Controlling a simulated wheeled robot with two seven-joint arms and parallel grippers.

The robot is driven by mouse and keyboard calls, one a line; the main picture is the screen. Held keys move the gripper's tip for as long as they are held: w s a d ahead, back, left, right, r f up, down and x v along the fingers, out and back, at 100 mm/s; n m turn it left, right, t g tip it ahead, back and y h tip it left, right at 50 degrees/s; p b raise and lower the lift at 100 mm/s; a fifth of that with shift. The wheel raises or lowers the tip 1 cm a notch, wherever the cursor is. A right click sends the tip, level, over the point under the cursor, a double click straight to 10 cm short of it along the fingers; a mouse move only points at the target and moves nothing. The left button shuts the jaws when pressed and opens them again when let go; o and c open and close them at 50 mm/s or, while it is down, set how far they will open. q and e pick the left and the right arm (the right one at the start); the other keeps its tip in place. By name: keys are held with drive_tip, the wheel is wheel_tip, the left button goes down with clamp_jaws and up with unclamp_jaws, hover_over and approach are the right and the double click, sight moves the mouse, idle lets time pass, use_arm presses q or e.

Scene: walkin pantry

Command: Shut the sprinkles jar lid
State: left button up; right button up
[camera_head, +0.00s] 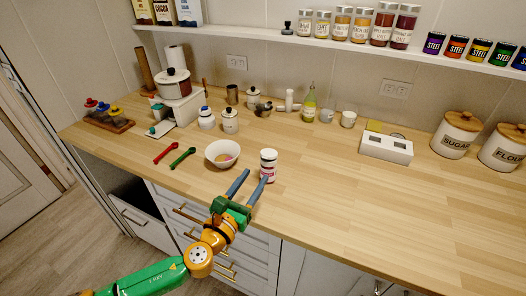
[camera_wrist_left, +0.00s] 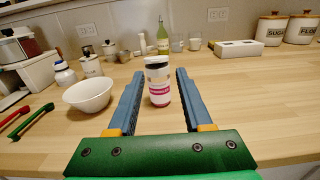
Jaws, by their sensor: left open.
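The sprinkles jar (camera_head: 268,167) stands upright on the wooden counter, near its front edge. It has a white and pink label. My left gripper (camera_head: 256,175) is open and empty, just in front of the jar. In the left wrist view the jar (camera_wrist_left: 159,87) appears between the two blue fingers, seemingly beyond or level with their tips. My right gripper is not in view.
A white bowl (camera_head: 222,154) stands left of the jar, close to the left finger. A green bottle (camera_head: 309,105) and cups stand behind. A white box (camera_head: 386,149) is at right. The front right counter is clear.

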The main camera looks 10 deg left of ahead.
sight(265, 158)
use_arm(q)
drive_tip(key=w, duration=0.6)
drive_tip(key=shift+d+f+b, duration=0.2)
drive_tip(key=shift+f+b, duration=0.15)
drive_tip(key=shift+f, duration=0.05)
drive_tip(key=shift+w+d, duration=0.2)
drive_tip(key=shift+w, duration=0.2)
drive_tip(key=shift+d+r, duration=0.1)
drive_tip(key=shift+d, duration=0.1)
drive_tip(key=shift+r, duration=0.1)
clamp_jaws()
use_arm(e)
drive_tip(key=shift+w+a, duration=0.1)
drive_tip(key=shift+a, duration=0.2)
